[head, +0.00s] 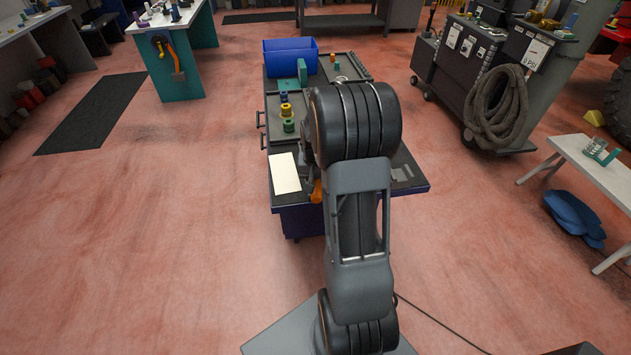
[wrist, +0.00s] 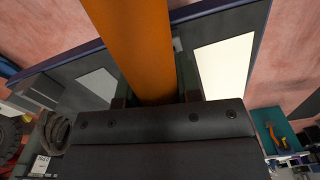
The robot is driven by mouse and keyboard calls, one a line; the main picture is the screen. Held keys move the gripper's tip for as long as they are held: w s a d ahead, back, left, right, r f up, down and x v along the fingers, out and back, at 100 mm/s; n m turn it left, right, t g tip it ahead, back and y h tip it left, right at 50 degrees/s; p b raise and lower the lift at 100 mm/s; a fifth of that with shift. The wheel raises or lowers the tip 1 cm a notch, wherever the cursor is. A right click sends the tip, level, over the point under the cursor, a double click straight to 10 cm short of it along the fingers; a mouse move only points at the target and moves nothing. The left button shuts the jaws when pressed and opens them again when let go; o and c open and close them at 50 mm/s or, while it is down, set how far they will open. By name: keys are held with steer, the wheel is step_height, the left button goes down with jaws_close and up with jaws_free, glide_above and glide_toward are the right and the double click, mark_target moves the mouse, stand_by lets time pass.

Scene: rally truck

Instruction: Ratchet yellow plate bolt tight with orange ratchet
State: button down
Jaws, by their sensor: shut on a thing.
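The orange ratchet (wrist: 135,45) fills the upper middle of the wrist view as a thick orange bar. My gripper (wrist: 155,98) is shut on it. Part of the orange ratchet (head: 317,191) also shows in the head view, beside the near end of the tool cart. My arm hides most of it and the gripper in that view. I cannot make out the yellow plate bolt for certain in either view. A small stack of coloured pieces, one of them yellow (head: 287,110), stands on the cart top.
The dark cart (head: 411,182) carries a blue bin (head: 290,52), a green block (head: 302,72) and a white sheet (head: 285,172). A teal bench (head: 176,75) with an orange-handled tool stands at back left. A black machine with a hose (head: 497,108) and a white bench (head: 590,165) are at right.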

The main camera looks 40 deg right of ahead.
steer(key=shift+f+b, duration=0.8)
steer(key=shift+f, duration=0.25)
stand_by(0.5)
steer(key=c, duration=1.4)
jaws_free()
jaws_close()
steer(key=shift+s+d+n, duration=0.4)
steer(key=shift+d+n, duration=0.2)
steer(key=shift+d, duration=0.15)
steer(key=shift+s+d+n, duration=0.35)
steer(key=shift+d+n, duration=0.25)
steer(key=shift+d, duration=0.15)
steer(key=shift+w+a+m, duration=0.3)
steer(key=shift+a+m, duration=0.15)
steer(key=shift+a, duration=0.15)
steer(key=shift+w+a+m, duration=0.25)
steer(key=shift+a+m, duration=0.2)
steer(key=shift+a, duration=0.15)
